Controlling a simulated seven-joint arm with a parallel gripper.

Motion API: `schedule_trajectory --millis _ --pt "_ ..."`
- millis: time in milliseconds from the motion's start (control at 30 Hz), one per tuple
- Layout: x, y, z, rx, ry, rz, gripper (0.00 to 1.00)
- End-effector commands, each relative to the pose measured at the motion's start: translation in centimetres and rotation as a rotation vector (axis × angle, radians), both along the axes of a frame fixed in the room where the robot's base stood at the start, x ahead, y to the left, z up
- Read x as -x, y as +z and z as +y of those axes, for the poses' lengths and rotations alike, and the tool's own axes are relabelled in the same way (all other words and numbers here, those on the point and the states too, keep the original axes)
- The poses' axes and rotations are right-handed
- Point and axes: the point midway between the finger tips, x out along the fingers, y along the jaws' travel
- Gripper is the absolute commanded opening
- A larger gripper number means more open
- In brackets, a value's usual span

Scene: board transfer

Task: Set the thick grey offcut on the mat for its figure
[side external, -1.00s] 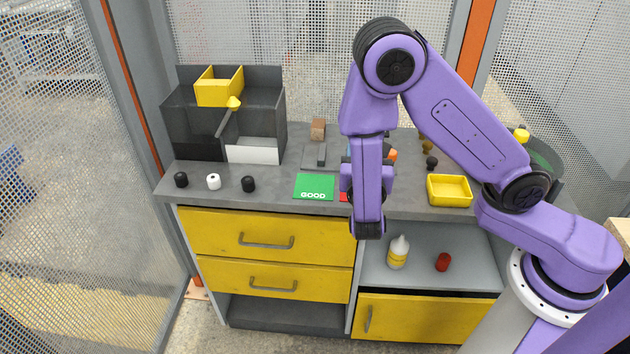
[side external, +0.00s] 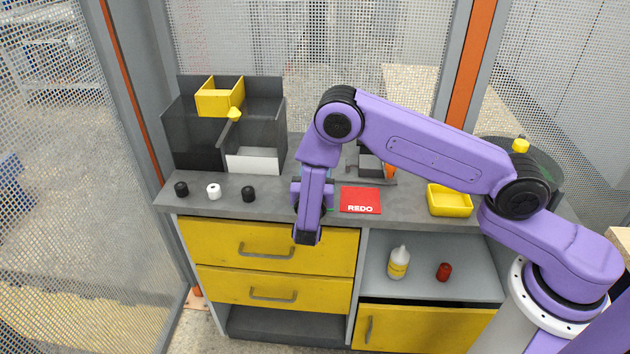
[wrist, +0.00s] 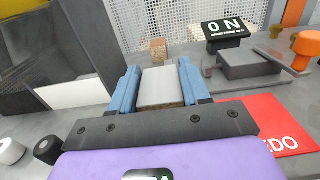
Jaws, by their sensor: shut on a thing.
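In the wrist view my gripper (wrist: 160,78) is shut on the thick grey offcut (wrist: 159,90), a light grey block between the two blue fingers. The arm's end is in front of the green mat, of which only a thin sliver (side external: 330,208) shows. The red REDO mat (side external: 360,200) is bare just to the right and also shows in the wrist view (wrist: 268,122). I cannot tell how high the offcut is above the bench.
A brown block (wrist: 158,48) is farther back. Black and white knobs (side external: 214,191) lie left; a yellow tray (side external: 450,200) is right.

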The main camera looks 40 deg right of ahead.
Motion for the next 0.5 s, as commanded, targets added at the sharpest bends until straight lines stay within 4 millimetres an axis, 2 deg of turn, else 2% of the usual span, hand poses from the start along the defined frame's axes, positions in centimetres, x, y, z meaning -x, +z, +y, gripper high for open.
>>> schedule_trajectory --millis 267,500 --pt "-0.3 -3.1 0.0 0.001 0.0 0.001 0.1" --pt "-0.3 -3.4 0.0 -0.001 0.0 -0.001 0.1"
